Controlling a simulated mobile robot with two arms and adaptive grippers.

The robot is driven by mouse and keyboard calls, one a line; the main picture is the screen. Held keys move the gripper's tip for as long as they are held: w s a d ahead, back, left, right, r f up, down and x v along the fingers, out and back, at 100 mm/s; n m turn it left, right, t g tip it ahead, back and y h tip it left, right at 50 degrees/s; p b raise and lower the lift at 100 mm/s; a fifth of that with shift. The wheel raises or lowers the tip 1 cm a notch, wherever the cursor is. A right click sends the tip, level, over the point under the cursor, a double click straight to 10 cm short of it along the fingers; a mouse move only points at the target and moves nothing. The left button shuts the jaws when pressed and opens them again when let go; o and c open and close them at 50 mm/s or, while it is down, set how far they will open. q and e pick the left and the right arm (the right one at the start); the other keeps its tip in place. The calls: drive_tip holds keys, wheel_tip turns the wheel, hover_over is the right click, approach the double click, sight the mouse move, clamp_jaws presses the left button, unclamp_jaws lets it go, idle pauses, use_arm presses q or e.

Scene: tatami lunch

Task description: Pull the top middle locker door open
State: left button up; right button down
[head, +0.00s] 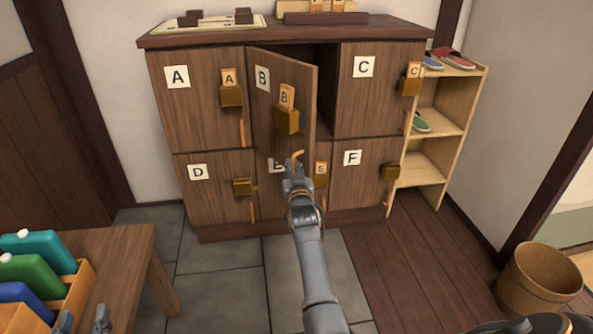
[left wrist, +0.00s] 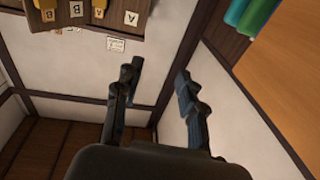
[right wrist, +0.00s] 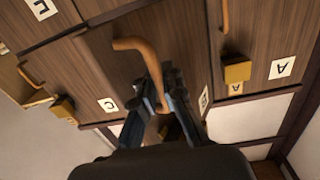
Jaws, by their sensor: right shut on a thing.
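The top middle locker door, marked B (head: 291,77), stands partly open, hinged at its left side, with the dark inside of its compartment (head: 327,75) showing at the right. A brass-coloured box with a wooden B tag sits on it. My right gripper (head: 296,165) is shut on the door's curved orange handle (head: 298,154) at the lower edge. In the right wrist view the handle (right wrist: 135,44) runs down between the fingers of the right gripper (right wrist: 160,105). My left gripper (head: 84,320) is open and empty at the lower left, with its fingers apart in the left wrist view (left wrist: 158,80).
Closed doors A (head: 200,115), C (head: 372,110), D (head: 217,205) and F (head: 362,185) surround it. A small shoe shelf (head: 440,155) stands at the right, a woven basket (head: 535,285) beyond. A wooden table (head: 130,265) with coloured bottles is at lower left.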

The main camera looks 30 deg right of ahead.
use_arm(q)
drive_tip(key=shift+a+r+t, duration=0.2)
drive_tip(key=shift+r+t, duration=0.2)
drive_tip(key=shift+r, duration=0.15)
use_arm(e)
drive_tip(key=shift+s+a+f+h, duration=0.1)
drive_tip(key=shift+s+f+h, duration=0.05)
drive_tip(key=shift+f+h, duration=0.2)
drive_tip(key=shift+f, duration=0.1)
drive_tip(key=c, duration=1.7)
unclamp_jaws()
drive_tip(key=shift+o, duration=1.4)
drive_tip(key=shift+s+r, duration=0.15)
drive_tip(key=shift+r, duration=0.1)
use_arm(q)
drive_tip(key=shift+s+d+r, duration=0.1)
use_arm(e)
drive_tip(key=shift+r, duration=0.1)
